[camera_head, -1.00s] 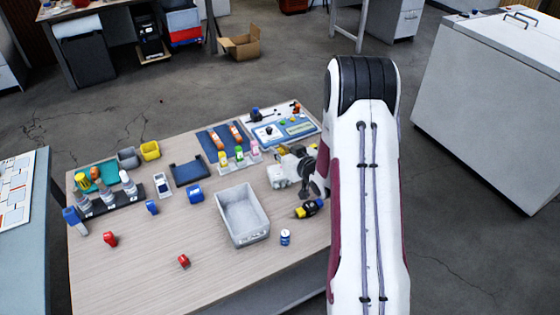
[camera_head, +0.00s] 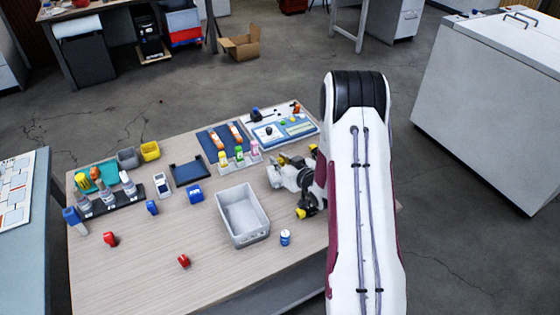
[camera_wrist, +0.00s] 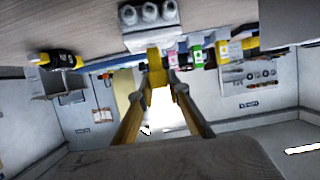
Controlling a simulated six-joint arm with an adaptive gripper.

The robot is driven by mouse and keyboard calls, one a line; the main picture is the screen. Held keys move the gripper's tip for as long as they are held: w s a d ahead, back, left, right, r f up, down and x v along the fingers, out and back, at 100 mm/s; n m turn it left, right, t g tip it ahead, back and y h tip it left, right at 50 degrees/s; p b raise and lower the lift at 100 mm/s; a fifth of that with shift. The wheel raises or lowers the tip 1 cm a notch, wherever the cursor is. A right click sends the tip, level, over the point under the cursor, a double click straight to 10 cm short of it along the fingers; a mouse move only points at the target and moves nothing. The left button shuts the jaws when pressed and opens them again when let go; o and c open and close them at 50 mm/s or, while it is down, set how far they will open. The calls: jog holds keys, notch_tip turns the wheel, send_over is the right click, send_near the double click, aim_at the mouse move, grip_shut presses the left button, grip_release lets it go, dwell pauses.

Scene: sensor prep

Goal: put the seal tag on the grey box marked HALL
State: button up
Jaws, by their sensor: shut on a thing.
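My gripper (camera_wrist: 156,72) is shut on a small yellow piece (camera_wrist: 154,53), seen between its fingertips in the wrist view. I cannot confirm that this is the seal tag. A pale grey block (camera_wrist: 151,38) with three round caps lies close beyond the fingertips. In the head view, a whitish block (camera_head: 276,176) shows beside my wrist at the table's right side; my arm hides part of this area. A larger open grey box (camera_head: 243,215) stands left of my gripper. No HALL marking is readable, so I cannot tell which box bears it.
A yellow and black tool (camera_wrist: 55,60) lies near my gripper. A blue and white can (camera_head: 285,238) stands right of the open grey box. A rack of coloured bottles (camera_head: 239,159) and a blue tray (camera_head: 189,170) are behind.

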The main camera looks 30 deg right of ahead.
jog(key=shift+f, duration=0.25)
jog(key=o, duration=0.7)
jog(key=shift+s+r, duration=0.1)
jog(key=shift+r, duration=0.15)
jog(key=shift+v, duration=5.9)
